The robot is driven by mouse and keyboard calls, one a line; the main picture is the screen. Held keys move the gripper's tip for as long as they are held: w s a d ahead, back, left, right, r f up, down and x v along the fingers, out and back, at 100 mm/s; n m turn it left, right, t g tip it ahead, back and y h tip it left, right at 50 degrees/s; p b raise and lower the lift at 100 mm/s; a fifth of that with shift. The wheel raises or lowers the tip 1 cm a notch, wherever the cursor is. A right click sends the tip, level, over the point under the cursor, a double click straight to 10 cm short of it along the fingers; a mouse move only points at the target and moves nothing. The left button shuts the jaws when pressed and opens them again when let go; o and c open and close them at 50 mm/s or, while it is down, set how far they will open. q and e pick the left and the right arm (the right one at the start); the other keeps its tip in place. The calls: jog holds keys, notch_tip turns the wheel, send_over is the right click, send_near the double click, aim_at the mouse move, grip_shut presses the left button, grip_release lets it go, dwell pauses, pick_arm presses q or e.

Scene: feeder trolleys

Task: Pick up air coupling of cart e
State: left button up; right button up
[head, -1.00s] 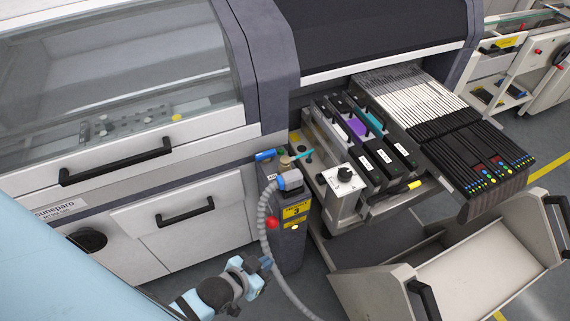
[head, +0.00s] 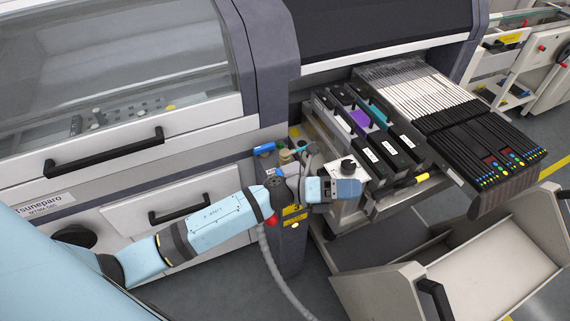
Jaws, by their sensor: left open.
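The air coupling is hidden behind my left wrist and gripper at the top of a dark grey post (head: 291,252). Its grey ribbed hose (head: 270,262) shows below my arm, curving down to the floor. My left gripper (head: 303,160) is over the post top, close to a brass fitting (head: 285,157) and a blue handle (head: 264,148). The jaws are open; they are small and partly covered by the wrist, so I cannot tell whether they are around the coupling or touching it. My right gripper is out of view.
A feeder trolley with black feeders (head: 482,150) and dark cassettes (head: 385,158) stands right of the post, with a black knob (head: 347,165) close to my wrist. The machine front with black handles (head: 105,153) is behind my arm. A beige bin (head: 465,262) stands front right.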

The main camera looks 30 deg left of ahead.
pick_arm(q)
notch_tip(320, 180, down, 3)
jog(key=w+m+g+y+b, duration=0.25)
jog(key=m+g, duration=0.45)
jog(key=m, duration=0.4)
jog(key=r+m+y+b, duration=0.1)
jog(key=m+y+b, duration=0.3)
jog(key=m+y, duration=1)
send_over(285, 152)
jog(key=n+y, duration=0.3)
jog(key=shift+g+h, duration=0.25)
jog(key=shift+g, duration=0.05)
notch_tip(285, 152, down, 13)
jog(key=shift+w+f+p, duration=0.1)
jog(key=shift+p, duration=0.3)
jog(key=shift+c, duration=0.3)
grip_shut()
